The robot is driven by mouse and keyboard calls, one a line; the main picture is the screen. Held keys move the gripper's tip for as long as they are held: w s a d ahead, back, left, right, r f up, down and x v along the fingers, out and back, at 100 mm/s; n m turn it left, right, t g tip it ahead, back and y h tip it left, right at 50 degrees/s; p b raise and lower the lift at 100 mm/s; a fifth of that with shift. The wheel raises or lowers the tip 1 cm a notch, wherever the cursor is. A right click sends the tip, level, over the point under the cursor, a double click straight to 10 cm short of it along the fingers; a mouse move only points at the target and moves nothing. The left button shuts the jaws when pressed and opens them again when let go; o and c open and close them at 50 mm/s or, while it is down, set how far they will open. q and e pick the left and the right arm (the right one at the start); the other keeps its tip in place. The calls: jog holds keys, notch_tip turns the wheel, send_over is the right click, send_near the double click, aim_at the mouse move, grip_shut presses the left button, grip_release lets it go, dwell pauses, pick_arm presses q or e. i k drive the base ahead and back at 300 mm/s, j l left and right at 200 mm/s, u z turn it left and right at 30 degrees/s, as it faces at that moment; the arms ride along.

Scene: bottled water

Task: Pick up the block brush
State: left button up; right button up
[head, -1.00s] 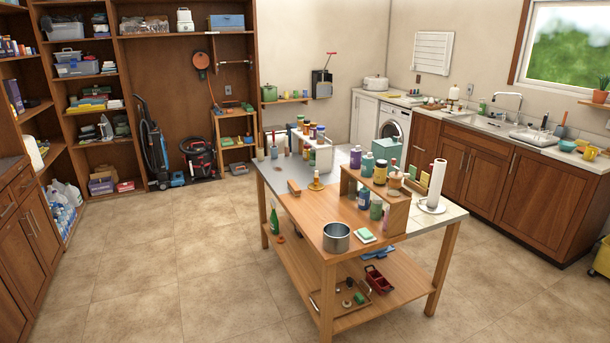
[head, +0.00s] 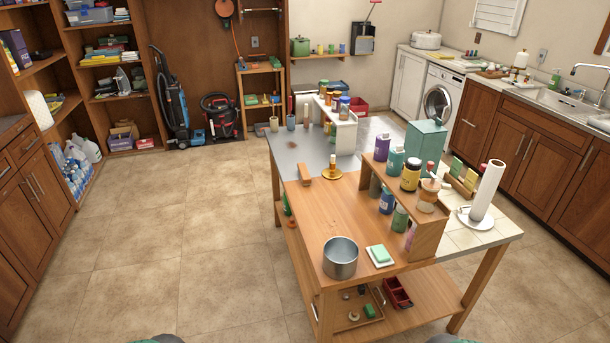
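A small brown wooden block (head: 304,171), which looks like the block brush, is at the left edge of the island table (head: 305,215), near where the grey top meets the wooden top. Its bristles cannot be made out at this size. Nothing is touching it except the table. Only small dark and green rounded parts, apparently mine, show at the bottom edge of the head view. Neither gripper is in view.
A brass candlestick-like item (head: 332,170) stands just right of the block. A metal pot (head: 340,257), a soap dish (head: 379,256) and a wooden riser (head: 430,233) with several bottles occupy the near table. Floor (head: 180,250) left of the table is clear.

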aim_at(306, 178)
jog(key=i+j+z, duration=0.15)
jog(key=i+j, duration=0.9)
jog(key=i, duration=0.3)
jog(key=i+j+z, duration=0.1)
jog(key=i+j, duration=1.15)
